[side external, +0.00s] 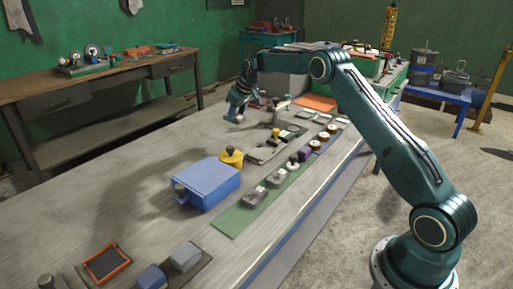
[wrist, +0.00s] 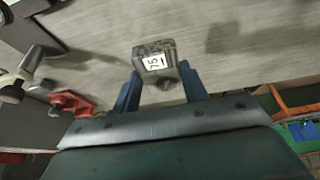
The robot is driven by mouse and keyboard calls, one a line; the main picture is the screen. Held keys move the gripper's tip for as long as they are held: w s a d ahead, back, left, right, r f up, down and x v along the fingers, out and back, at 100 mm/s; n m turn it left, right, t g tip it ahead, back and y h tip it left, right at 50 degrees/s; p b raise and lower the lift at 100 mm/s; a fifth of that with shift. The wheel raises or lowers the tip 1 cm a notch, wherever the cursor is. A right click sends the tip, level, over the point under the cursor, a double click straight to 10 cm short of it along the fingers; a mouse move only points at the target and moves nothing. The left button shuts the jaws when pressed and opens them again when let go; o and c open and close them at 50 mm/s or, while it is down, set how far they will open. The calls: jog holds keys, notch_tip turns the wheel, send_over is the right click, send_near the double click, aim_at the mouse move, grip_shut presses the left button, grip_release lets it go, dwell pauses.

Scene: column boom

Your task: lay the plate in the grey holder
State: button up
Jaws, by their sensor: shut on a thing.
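My gripper (wrist: 158,92) is shut on a small worn grey piece (wrist: 157,58) with a white label reading 75, seen between the two blue fingers in the wrist view. I take this piece to be the plate, though its full shape is hidden. In the side view my gripper (side external: 237,112) hangs above the far part of the bench, left of the row of small parts; the held piece is too small there to make out. A flat grey tray-like part (side external: 262,154) lies on the bench nearer the camera; I cannot tell whether it is the grey holder.
A blue box (side external: 207,184) and a yellow knobbed part (side external: 231,157) stand mid-bench. A green mat (side external: 232,221) carries several small blocks along the right edge. An orange sheet (side external: 318,103) lies at the far end. The left of the bench is mostly clear. A red part (wrist: 70,103) shows in the wrist view.

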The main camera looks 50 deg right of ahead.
send_over(238, 147)
notch_tip(238, 147, down, 7)
jog(key=shift+r, duration=0.15)
jog(key=shift+f, duration=2.15)
jog(key=shift+f, duration=0.15)
jog(key=o, duration=1.4)
jog(key=shift+f, duration=0.1)
jog(key=shift+s+r, duration=0.15)
jog(key=shift+r, duration=0.4)
jog(key=v, duration=1.1)
jog(key=shift+s, duration=0.15)
